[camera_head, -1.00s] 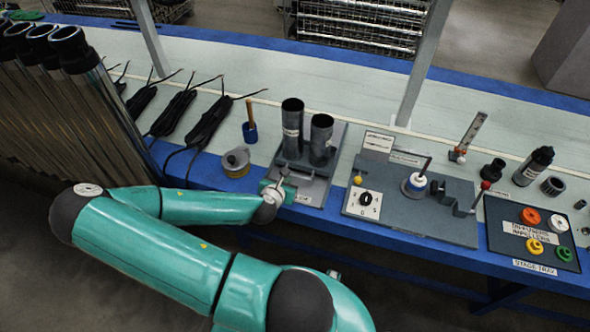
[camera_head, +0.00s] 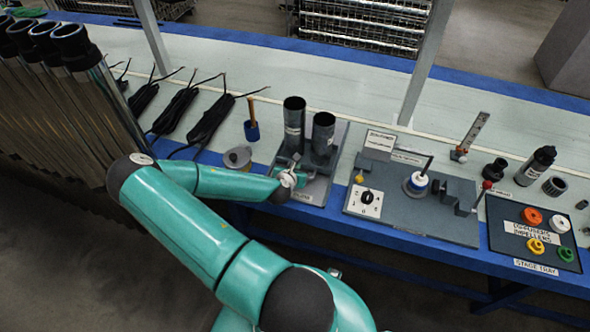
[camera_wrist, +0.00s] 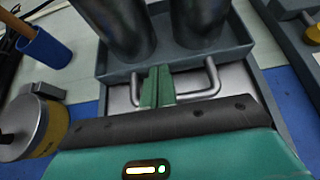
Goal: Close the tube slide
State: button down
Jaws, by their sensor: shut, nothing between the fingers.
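The tube slide is a grey tray (camera_wrist: 245,32) holding two dark upright tubes (camera_head: 294,125), which stand side by side at its far part. In the wrist view a bent metal handle (camera_wrist: 213,78) runs along the front of the tray. My gripper (camera_wrist: 157,75) is shut and empty, with its green fingertips at the handle, close to the tray's front wall; I cannot tell whether they touch it. In the head view my gripper (camera_head: 298,168) is at the front of the tubes, and my arm hides part of the slide's base.
A tape-like yellow and grey canister (camera_head: 238,158) and a blue cup (camera_head: 251,131) stand left of the slide. A grey fixture board (camera_head: 410,205) with a dial lies to the right, then a stage tray (camera_head: 505,245). Black cable bundles (camera_head: 208,125) lie at the left.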

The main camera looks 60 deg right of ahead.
jog(key=shift+d, duration=0.1)
jog(key=w+d, duration=0.1)
jog(key=d, duration=0.9)
jog(key=w+d, duration=0.1)
jog(key=d, duration=0.5)
jog(key=shift+w, duration=0.3)
jog(key=shift+d+r, duration=0.15)
jog(key=shift+d, duration=0.05)
jog(key=shift+d+r, duration=0.1)
jog(key=shift+r, duration=0.05)
